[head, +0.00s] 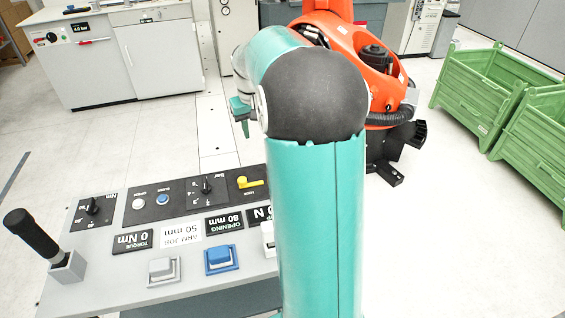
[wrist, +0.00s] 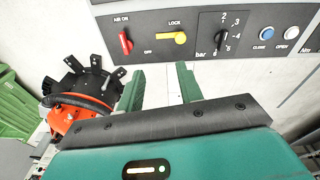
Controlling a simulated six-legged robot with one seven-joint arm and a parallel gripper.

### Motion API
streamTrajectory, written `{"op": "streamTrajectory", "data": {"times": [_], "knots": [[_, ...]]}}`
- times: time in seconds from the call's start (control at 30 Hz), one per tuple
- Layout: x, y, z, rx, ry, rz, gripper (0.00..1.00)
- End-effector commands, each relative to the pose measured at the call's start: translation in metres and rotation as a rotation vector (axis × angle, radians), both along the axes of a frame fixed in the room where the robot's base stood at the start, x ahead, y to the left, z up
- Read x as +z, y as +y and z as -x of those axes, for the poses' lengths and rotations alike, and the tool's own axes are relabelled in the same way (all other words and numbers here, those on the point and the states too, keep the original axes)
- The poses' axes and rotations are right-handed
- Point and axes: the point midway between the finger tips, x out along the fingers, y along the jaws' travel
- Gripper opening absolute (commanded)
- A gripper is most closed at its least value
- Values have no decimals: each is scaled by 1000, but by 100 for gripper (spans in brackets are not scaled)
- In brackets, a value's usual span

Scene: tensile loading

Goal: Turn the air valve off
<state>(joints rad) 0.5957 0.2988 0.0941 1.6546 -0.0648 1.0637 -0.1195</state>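The air valve is a small red lever (wrist: 125,42) on the black control panel (wrist: 215,88), seen in the wrist view. It stands near upright, just under the words AIR ON; the word OFF is lower and to its right. In the head view my arm hides it. My gripper (wrist: 160,84) is open and empty, with its two green fingers apart. The fingertips show below the red lever and the yellow lock lever (wrist: 180,38); I cannot tell the distance. In the head view only a small green part of the gripper shows left of my arm.
The yellow lever also shows in the head view (head: 250,182). Beside it are a bar knob (wrist: 223,42) and close and open buttons (wrist: 266,33). A black-handled joystick (head: 35,235) stands at the console's left. An orange robot (head: 345,35) and green crates (head: 492,88) are beyond.

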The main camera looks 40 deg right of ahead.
Motion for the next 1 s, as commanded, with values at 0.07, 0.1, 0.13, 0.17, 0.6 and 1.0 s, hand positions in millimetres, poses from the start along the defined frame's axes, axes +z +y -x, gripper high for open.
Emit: {"op": "streamTrajectory", "data": {"times": [0.07, 0.1, 0.13, 0.17, 0.6, 1.0], "knots": [[-21, -32, -4, -33, 24, -20, 36], [-31, -46, -5, -47, 34, -28, 36], [-39, -56, -5, -58, 42, -35, 36], [-46, -67, -6, -68, 48, -42, 36], [-110, -141, 2, -144, 91, -94, 36], [-176, -140, 3, -143, 92, -96, 36]]}}
